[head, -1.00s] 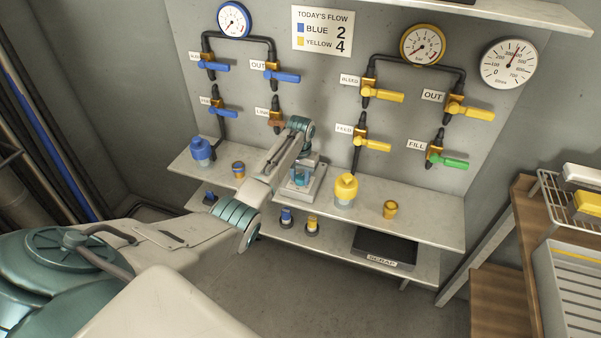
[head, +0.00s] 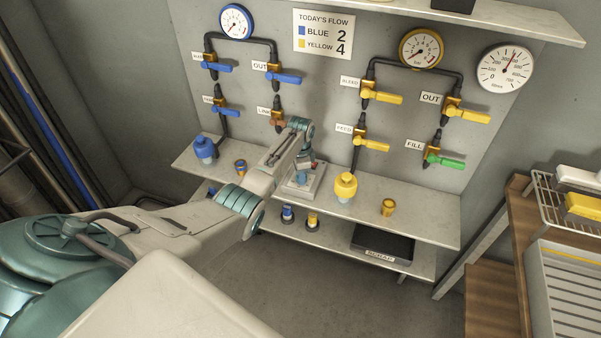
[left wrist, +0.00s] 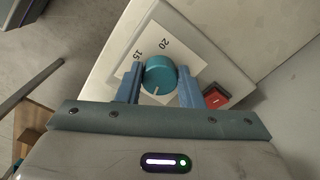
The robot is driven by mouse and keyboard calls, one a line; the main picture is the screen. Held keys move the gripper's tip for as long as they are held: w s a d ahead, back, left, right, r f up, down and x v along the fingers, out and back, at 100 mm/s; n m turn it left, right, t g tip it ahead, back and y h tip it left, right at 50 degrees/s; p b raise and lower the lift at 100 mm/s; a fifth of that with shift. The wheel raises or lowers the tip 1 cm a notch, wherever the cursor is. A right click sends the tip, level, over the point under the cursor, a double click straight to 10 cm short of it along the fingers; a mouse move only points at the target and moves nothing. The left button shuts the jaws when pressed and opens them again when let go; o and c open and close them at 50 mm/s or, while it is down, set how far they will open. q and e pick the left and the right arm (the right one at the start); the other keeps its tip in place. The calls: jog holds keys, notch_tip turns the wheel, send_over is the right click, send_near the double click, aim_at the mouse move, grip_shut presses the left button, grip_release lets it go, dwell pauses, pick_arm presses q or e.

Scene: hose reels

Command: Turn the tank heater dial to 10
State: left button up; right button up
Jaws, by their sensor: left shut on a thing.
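The tank heater is a pale box (head: 290,191) on the upper shelf, below my left forearm in the head view. Its round teal dial (left wrist: 159,74) shows in the left wrist view, on a white plate (left wrist: 178,42) printed with 15 and 20. A white pointer line on the dial points toward the bottom of that view, toward my gripper's body. Other numbers are hidden. My left gripper (left wrist: 160,80) is shut on the dial, with one blue finger on each side. A red switch (left wrist: 217,97) sits beside the right finger. My right gripper is not in view.
A blue-capped jar (head: 204,148) and a yellow-capped jar (head: 345,187) stand on the same shelf, either side of the heater. Valves and pipes line the wall behind. A wooden stand (head: 487,245) is at the right.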

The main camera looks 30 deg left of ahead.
pick_arm(q)
jog(key=m, duration=0.4)
jog(key=shift+w+m, duration=0.1)
jog(key=shift+m, duration=0.2)
jog(key=shift+w+m, duration=0.1)
jog(key=shift+m, duration=2.2)
jog(key=o, duration=1)
jog(key=shift+c, duration=0.2)
jog(key=shift+r, duration=0.1)
notch_tip(320, 180, up, 11)
jog(key=b, duration=0.1)
jog(key=shift+f, duration=0.2)
